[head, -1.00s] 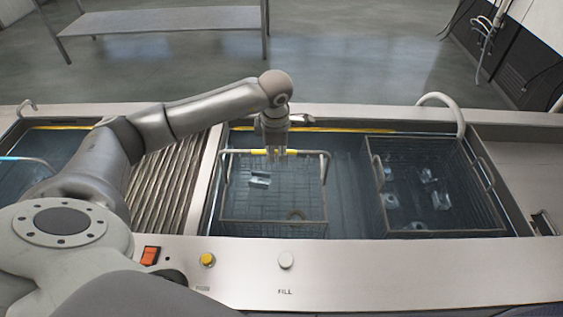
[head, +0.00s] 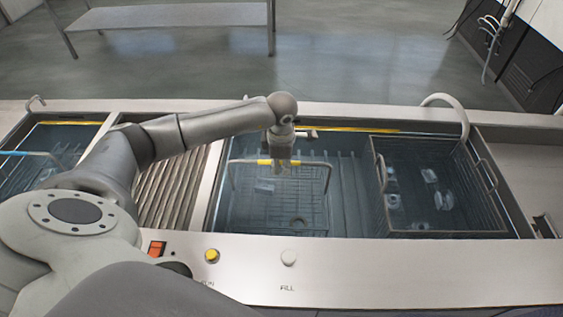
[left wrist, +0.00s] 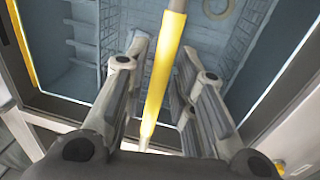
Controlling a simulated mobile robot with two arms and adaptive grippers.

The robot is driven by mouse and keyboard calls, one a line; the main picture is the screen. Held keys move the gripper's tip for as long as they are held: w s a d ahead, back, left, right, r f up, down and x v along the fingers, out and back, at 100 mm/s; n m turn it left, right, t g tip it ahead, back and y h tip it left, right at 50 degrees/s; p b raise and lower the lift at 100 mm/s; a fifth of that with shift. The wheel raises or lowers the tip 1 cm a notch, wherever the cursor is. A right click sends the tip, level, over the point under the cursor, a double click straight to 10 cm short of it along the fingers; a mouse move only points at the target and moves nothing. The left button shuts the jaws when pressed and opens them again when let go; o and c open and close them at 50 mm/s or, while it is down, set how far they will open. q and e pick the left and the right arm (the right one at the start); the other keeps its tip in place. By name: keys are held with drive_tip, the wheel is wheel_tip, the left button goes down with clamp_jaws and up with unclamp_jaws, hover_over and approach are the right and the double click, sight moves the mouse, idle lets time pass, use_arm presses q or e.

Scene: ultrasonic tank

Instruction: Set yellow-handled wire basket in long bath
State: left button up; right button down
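The wire basket (head: 325,205) with the yellow handle (head: 264,162) stands upright in the left half of the long bath (head: 345,215). Its lower part is under water and looks faint; I cannot tell whether its bottom touches the floor. A small metal part and a ring show dimly inside. My left gripper (head: 283,169) is above the basket, at the middle of the handle. My right gripper is out of view.
A second wire basket (head: 487,200) with metal parts is in the right end of the bath, with a clear gap between the baskets. A curved pipe (head: 450,102) rises at the back rim. Ribbed slats (head: 170,185) and a smaller bath (head: 60,140) lie to the left.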

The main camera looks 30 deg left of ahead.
use_arm(q)
drive_tip(key=shift+r, duration=0.1)
drive_tip(key=shift+r, duration=0.15)
drive_tip(key=shift+s+d+r+b, duration=0.2)
drive_tip(key=shift+r+b, duration=0.35)
drive_tip(key=shift+r, duration=1.4)
drive_tip(key=shift+s+d+r+b, duration=0.1)
drive_tip(key=shift+s+r+b, duration=0.35)
drive_tip(key=shift+r, duration=1.5)
drive_tip(key=shift+s+d+r+b, duration=0.15)
drive_tip(key=shift+r+b, duration=0.5)
drive_tip(key=shift+r, duration=1.3)
